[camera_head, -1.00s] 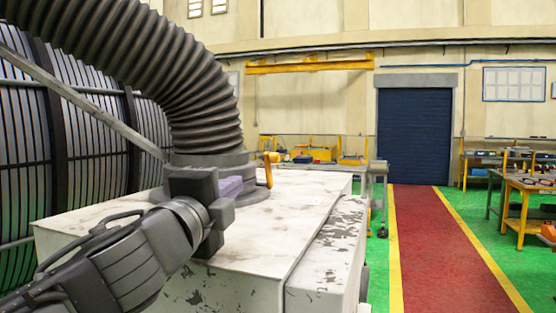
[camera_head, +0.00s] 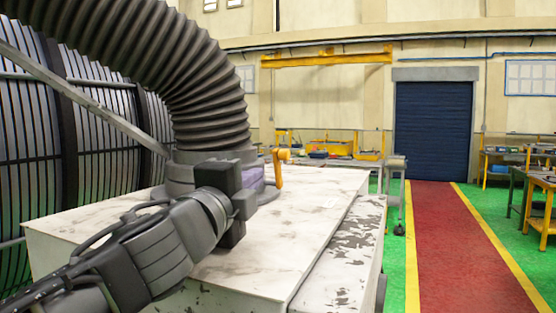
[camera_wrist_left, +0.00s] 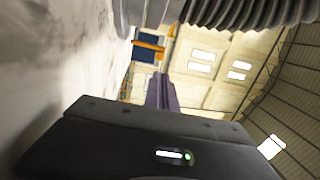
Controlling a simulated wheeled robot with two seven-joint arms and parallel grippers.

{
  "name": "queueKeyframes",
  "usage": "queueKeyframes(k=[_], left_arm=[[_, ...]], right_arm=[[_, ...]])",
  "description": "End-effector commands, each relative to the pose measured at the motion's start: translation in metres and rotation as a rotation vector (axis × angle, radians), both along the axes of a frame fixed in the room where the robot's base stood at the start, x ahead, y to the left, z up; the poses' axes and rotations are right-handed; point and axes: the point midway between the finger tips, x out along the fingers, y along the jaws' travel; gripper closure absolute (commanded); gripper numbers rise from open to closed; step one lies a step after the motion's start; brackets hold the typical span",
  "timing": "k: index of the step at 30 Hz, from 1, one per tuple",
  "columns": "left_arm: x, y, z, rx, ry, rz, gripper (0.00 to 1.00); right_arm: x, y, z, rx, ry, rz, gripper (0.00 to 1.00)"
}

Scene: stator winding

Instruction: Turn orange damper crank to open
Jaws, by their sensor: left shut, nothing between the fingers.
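The orange crank (camera_head: 279,168) stands upright at the right side of the dark hose collar on the white box top. Its short arm points to the right at the top. My left gripper (camera_head: 250,178) is just left of the crank in the head view, with its dark body partly hiding its purple fingers. The fingers are shut and empty. In the left wrist view, the purple fingers (camera_wrist_left: 161,92) are together and point past the hose. I cannot tell whether they touch the crank. My right gripper is not in view.
The ribbed black hose (camera_head: 205,95) arches above my left arm and meets the collar on the box. The white box top (camera_head: 300,215) is bare to the right of the gripper. A red walkway (camera_head: 455,235) and workbenches lie beyond it.

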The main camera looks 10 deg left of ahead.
Motion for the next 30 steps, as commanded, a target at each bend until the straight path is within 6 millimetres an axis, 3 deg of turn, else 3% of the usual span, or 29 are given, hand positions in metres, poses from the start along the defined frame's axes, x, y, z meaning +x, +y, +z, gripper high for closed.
queueKeyframes(k=[18, 24, 30], left_arm=[[0.107, -0.015, 0.015, 0.0, 0.002, 0.0, 1.0], [0.126, -0.017, 0.017, 0.0, 0.0, 0.0, 1.0], [0.13, -0.018, 0.016, 0.0, -0.001, 0.0, 1.0]], right_arm=[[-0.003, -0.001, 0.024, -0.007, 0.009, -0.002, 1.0], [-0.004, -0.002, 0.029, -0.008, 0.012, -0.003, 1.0], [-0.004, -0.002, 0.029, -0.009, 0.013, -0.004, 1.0]])
